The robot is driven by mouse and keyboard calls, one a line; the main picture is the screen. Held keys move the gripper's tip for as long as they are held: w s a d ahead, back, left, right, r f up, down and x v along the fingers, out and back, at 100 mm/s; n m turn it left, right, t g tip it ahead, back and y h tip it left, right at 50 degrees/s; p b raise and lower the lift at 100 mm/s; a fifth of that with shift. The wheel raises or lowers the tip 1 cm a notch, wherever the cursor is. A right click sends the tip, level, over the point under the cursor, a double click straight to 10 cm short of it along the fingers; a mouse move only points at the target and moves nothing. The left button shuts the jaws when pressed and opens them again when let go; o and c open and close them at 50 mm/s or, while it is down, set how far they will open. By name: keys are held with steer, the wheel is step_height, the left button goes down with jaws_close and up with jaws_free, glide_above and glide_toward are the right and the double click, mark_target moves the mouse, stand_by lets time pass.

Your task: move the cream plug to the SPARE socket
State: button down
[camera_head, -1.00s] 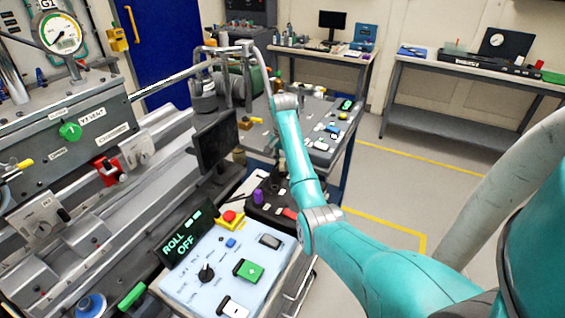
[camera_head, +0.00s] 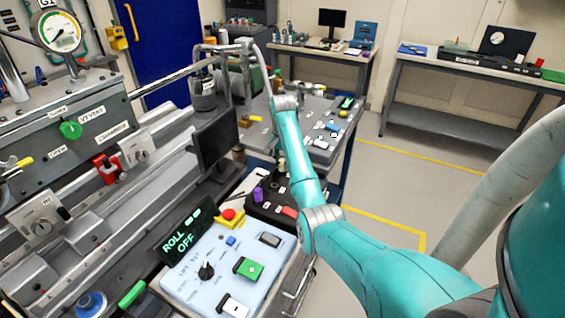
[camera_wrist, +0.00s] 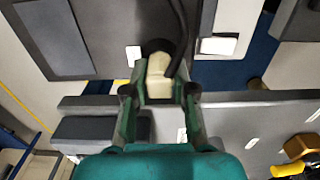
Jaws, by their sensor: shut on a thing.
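In the wrist view, my gripper (camera_wrist: 160,92) is shut on the cream plug (camera_wrist: 159,80), which sits between the two fingers. A black cable (camera_wrist: 180,38) runs close beside the plug. A dark round shape (camera_wrist: 156,47) shows just beyond the plug on a dark grey surface; I cannot tell whether it is a socket or whether the plug touches it. In the head view my gripper is not clearly visible, with the arm covering that area. No SPARE label is readable in either view.
White plates (camera_wrist: 218,45) lie near the plug. In the head view, a pale blue control panel (camera_head: 190,287) and a black box with a purple knob (camera_head: 258,194) stand near my arm. A dark monitor (camera_head: 215,148) stands left. The floor right of the instrument table is clear.

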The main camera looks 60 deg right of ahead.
steer(key=shift+f, duration=0.1)
steer(key=c, duration=0.9)
jaws_free()
steer(key=shift+o, duration=0.2)
